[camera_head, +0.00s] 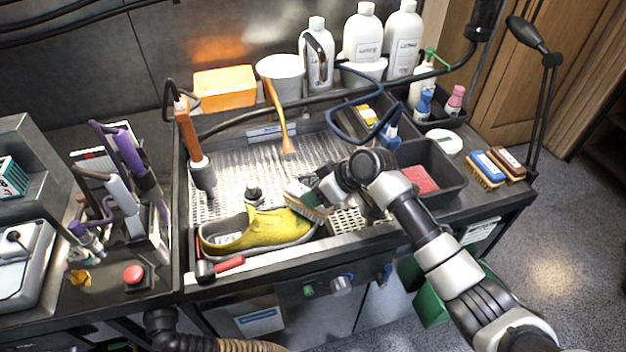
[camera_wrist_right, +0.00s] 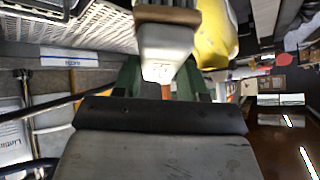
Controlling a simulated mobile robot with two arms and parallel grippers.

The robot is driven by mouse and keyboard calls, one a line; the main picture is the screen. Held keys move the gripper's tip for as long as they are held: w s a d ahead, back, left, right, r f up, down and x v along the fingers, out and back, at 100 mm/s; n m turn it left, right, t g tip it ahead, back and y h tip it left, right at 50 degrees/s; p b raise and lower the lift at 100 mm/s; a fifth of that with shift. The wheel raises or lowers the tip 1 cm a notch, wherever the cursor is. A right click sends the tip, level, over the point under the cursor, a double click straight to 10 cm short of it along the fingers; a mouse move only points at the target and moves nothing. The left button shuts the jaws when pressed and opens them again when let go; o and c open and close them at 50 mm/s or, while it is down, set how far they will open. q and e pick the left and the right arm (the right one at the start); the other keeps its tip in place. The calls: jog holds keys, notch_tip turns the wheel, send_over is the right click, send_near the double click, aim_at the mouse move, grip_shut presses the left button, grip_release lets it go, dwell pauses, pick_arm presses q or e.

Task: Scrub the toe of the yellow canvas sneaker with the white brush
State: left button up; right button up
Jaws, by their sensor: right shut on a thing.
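The yellow canvas sneaker (camera_head: 262,230) lies in the sink-like work tray with its opening to the left and its toe to the right. My right gripper (camera_head: 324,190) is shut on the white brush (camera_head: 300,194). The brush is at the upper right of the sneaker, by the toe, bristles facing down; I cannot tell whether they touch. In the right wrist view the brush's white body (camera_wrist_right: 163,48) sits between green fingers, with the yellow sneaker (camera_wrist_right: 215,38) beside it. My left gripper is not in view.
The metal tray (camera_head: 225,185) has a perforated floor and a raised front edge. A red-handled tool (camera_head: 229,264) lies at the front left. A dark bin with a red pad (camera_head: 420,179) stands right. Brushes (camera_head: 487,168) lie at the right edge. Bottles (camera_head: 362,35) line the back.

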aim_at(320, 215)
jog(key=shift+s+d+p, duration=0.15)
jog(key=shift+s+p, duration=0.4)
jog(key=shift+s+d+p, duration=0.15)
jog(key=shift+s+p, duration=0.35)
jog(key=shift+p, duration=0.05)
jog(key=shift+s+d+f+p, duration=0.15)
jog(key=shift+s+p, duration=0.15)
jog(key=shift+s, duration=0.15)
jog(key=shift+s+d+f+p, duration=0.15)
jog(key=shift+s+p, duration=0.1)
jog(key=shift+s, duration=0.2)
jog(key=shift+r, duration=0.1)
jog(key=r+p, duration=0.1)
jog(key=r, duration=0.1)
jog(key=d+r+p, duration=0.1)
jog(key=r+p, duration=0.2)
jog(key=p, duration=0.1)
jog(key=shift+w+d+r, duration=0.15)
jog(key=shift+w+r, duration=0.1)
jog(key=shift+r, duration=0.15)
jog(key=r+p, duration=0.2)
jog(key=r, duration=0.1)
jog(key=shift+w+d, duration=0.15)
jog(key=shift+d, duration=0.2)
jog(key=shift+f, duration=0.1)
